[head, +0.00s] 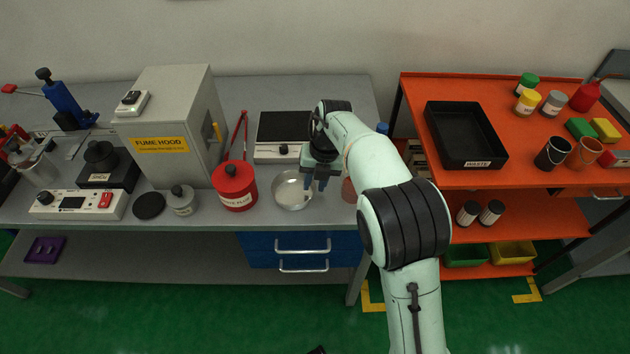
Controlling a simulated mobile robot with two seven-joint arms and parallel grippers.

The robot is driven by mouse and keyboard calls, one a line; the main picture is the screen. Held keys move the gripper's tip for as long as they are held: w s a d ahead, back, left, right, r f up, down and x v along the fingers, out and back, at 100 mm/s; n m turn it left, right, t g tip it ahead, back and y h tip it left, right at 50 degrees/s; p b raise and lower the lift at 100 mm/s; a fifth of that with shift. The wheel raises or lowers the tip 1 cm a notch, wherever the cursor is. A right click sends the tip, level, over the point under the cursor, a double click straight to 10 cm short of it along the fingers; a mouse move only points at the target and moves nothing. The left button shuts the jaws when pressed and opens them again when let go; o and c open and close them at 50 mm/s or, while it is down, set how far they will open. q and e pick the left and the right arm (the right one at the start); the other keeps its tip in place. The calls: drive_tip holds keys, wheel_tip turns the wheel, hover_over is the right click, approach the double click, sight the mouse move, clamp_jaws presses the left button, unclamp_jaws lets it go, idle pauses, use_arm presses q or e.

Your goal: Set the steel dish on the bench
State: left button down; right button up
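The steel dish (291,194) is a shallow, round, shiny bowl. It appears to sit level on the grey bench (205,213), near the front edge, and looks empty. My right gripper (316,184) points down at the dish's right rim. Its two blue-grey fingertips show a gap between them. The left fingertip overlaps the inside of the rim and the right one is just outside it. Whether either touches the dish is unclear. My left gripper is not in view.
A red can (235,188) stands left of the dish, and a hotplate (284,134) behind it. A reddish jar (348,190), partly hidden by my arm, is close on the right. The fume hood (172,125) stands further left. An orange cart (540,188) holds a black waste tray (466,162).

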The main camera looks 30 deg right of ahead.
wheel_tip(320, 180, up, 12)
drive_tip(key=s+d+p, duration=0.1)
drive_tip(key=d+p, duration=0.1)
drive_tip(key=p, duration=0.1)
drive_tip(key=shift+p, duration=0.4)
drive_tip(key=shift+s+a+f, duration=0.1)
drive_tip(key=shift+f, duration=0.1)
